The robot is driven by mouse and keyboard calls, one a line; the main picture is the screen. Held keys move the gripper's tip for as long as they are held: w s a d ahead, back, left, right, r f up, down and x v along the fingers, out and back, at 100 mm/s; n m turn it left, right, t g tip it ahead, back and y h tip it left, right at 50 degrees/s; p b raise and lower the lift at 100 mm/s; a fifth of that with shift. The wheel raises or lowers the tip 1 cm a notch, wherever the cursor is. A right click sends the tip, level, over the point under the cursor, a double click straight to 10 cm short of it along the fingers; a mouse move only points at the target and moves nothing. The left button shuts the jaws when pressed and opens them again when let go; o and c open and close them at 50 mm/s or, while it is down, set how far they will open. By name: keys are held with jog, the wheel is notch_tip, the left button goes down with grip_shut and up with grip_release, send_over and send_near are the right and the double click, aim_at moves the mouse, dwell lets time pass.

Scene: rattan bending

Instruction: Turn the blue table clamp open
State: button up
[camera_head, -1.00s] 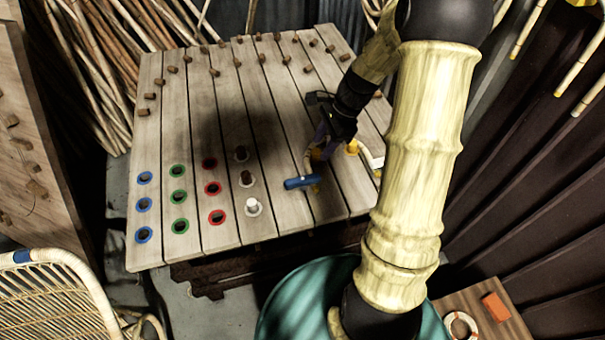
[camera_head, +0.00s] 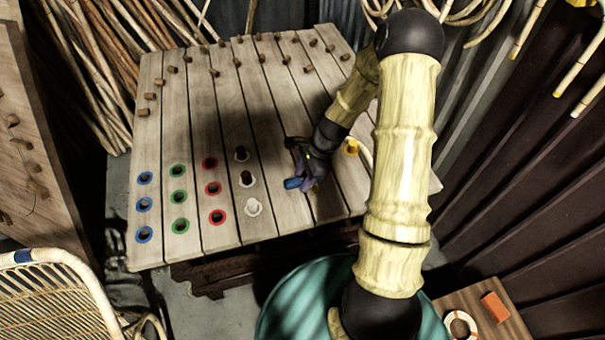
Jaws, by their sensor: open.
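The blue table clamp (camera_head: 293,184) is on the right half of the slatted wooden table (camera_head: 215,120). Only its blue left end shows; my gripper hides the rest. My gripper (camera_head: 309,180) is at the clamp, with its purple-grey fingers pointing down over the clamp's right part. The fingers are open. I cannot tell whether they touch the clamp.
A yellow piece (camera_head: 352,147) is on the table just right of my gripper. Blue, green, red and white ringed holes (camera_head: 179,197) fill the table's front left. Brown pegs (camera_head: 214,72) line the back. A wooden stand (camera_head: 487,312) is at lower right.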

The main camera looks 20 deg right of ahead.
jog(key=shift+s, duration=0.1)
jog(key=shift+c, duration=0.3)
jog(key=c, duration=0.9)
